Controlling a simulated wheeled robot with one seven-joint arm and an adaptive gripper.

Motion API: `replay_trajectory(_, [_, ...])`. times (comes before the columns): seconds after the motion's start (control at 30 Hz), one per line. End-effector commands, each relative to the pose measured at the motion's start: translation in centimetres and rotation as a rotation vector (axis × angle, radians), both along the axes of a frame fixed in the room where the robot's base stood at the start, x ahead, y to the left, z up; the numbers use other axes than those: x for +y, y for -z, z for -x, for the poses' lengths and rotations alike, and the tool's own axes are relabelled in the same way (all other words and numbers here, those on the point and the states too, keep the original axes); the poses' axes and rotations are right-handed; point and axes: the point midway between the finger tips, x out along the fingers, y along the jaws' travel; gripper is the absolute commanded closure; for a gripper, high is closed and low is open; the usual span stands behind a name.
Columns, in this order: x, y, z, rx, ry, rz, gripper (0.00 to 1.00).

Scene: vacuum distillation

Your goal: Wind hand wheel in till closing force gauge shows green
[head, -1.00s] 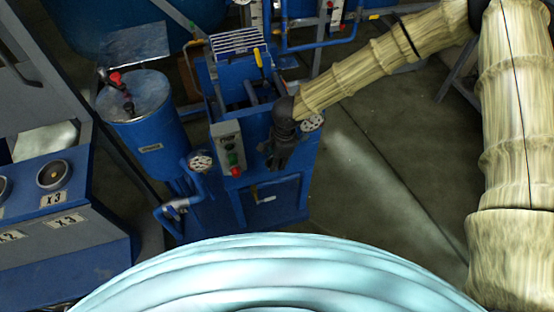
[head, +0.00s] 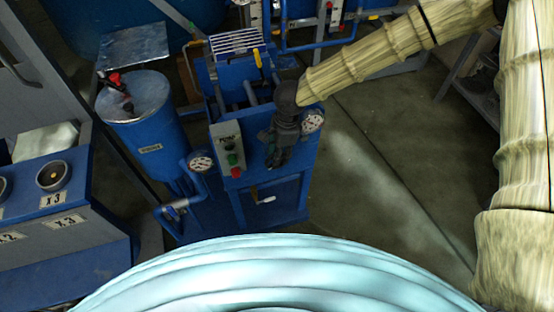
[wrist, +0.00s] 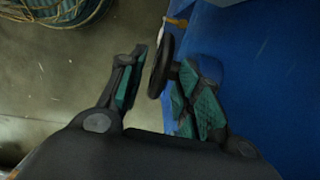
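A black hand wheel (wrist: 160,68) shows nearly edge-on in the wrist view, beside the blue machine's wall. My gripper (wrist: 166,72) is open, with one teal-padded finger on each side of the wheel; a gap shows between the left finger and the rim. The right finger is close to the hub side, and I cannot tell whether it touches. In the head view my gripper (head: 275,150) hangs at the front of the blue machine (head: 275,205) and hides the wheel. A round white gauge (head: 312,121) sits just right of it; its needle and colours are too small to read.
A grey control box (head: 228,148) with red and green buttons is left of my gripper. Another dial (head: 201,162) sits on blue piping further left. A blue cylinder (head: 150,140) stands beyond it. The floor (head: 385,165) right of the machine is clear.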

Motion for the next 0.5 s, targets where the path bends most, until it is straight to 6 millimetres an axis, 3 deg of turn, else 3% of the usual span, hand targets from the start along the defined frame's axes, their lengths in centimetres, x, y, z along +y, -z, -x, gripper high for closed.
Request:
replay_trajectory(0.2, [-0.5, -3.9, -0.2, -0.002, 0.0, -0.001, 0.66])
replay_trajectory(0.5, [-0.9, -6.6, -0.3, 0.0, 0.0, 0.0, 0.66])
